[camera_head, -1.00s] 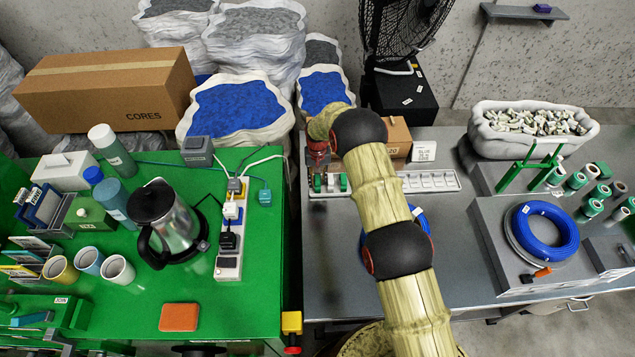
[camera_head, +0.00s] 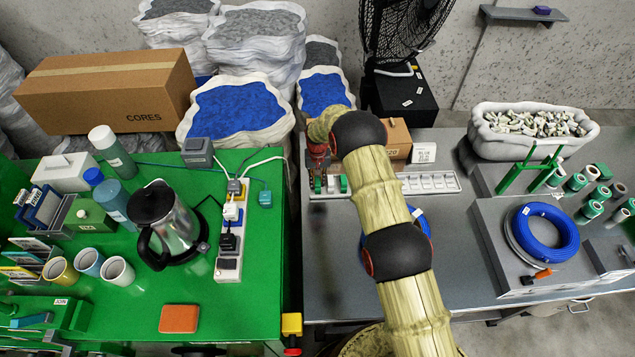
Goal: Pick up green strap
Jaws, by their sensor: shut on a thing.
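My gripper (camera_head: 318,175) points down over the left end of a pale slotted tray (camera_head: 420,184) on the grey bench. It is shut on a small green strap (camera_head: 317,185), of which only a small part shows below the red and dark gripper body. Another green strap piece (camera_head: 344,184) stands in the tray just right of the gripper. The fingertips are small in this view and partly hidden by the gripper body. I cannot tell whether the held strap is clear of the tray.
A brown box (camera_head: 398,140) and a white label card (camera_head: 424,153) stand behind the tray. A blue cable coil (camera_head: 545,232) lies on a grey box at right, near several green rolls. My arm partly hides another blue coil. The green table (camera_head: 120,285) is at left.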

